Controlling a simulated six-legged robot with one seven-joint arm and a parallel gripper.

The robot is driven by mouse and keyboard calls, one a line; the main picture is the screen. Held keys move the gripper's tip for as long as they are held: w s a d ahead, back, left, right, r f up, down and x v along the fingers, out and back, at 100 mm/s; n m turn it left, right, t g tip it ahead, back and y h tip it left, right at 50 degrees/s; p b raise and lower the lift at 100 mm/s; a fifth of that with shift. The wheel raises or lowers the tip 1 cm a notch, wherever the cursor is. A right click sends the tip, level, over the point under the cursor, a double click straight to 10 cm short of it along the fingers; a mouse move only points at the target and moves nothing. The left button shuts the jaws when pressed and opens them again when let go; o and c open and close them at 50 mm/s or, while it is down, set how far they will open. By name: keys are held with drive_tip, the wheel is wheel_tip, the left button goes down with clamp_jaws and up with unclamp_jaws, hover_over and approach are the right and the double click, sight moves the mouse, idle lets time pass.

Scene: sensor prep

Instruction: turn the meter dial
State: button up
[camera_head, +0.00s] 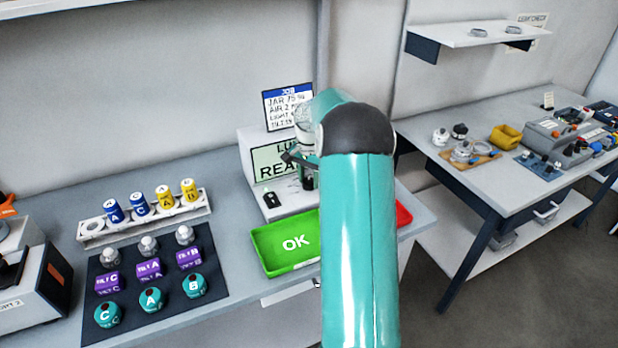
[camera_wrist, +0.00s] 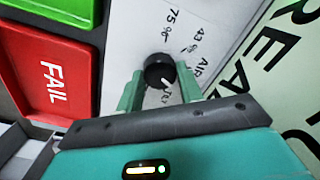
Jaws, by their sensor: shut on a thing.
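The meter (camera_head: 258,150) is a pale box with a light green screen partly reading "LU" and "REA", left of my arm on the bench. In the wrist view its white face (camera_wrist: 124,28) carries the marks "75", "43" and "AIR" around a black round dial (camera_wrist: 157,68). The dial has a light pointer mark on its lower right. My gripper (camera_wrist: 160,84) has its two green fingers on either side of the dial and is shut on it. In the head view my arm hides part of the meter and its right side.
A green OK tray (camera_head: 268,262) and a red FAIL tray (camera_head: 404,214) lie in front of the meter. A job card (camera_head: 287,104) stands behind it. A battery rack (camera_head: 98,236) and a dark mat (camera_head: 128,290) with several parts are to the left.

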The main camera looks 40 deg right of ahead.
drive_tip(key=n, duration=0.7)
drive_tip(key=shift+r, duration=0.1)
drive_tip(key=n, duration=0.7)
drive_tip(key=shift+n, duration=0.4)
drive_tip(key=n, duration=0.5)
drive_tip(key=shift+n, duration=2.5)
drive_tip(key=o, duration=1)
